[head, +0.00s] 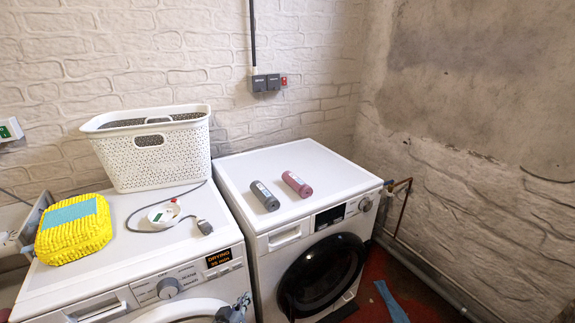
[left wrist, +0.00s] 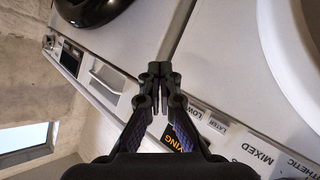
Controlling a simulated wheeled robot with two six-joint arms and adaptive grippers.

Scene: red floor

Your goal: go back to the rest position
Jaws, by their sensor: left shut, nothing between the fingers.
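My left gripper (head: 232,311) shows at the bottom edge of the head view, in front of the left washing machine (head: 110,257). In the left wrist view my left gripper (left wrist: 160,78) is shut and empty, its fingertips together in front of the white machine fronts. My right gripper is not in view.
The left machine's top holds a white basket (head: 155,160), a yellow sponge-like pad (head: 75,240) and a cabled white device (head: 165,214). Red floor (head: 360,295) shows at right.

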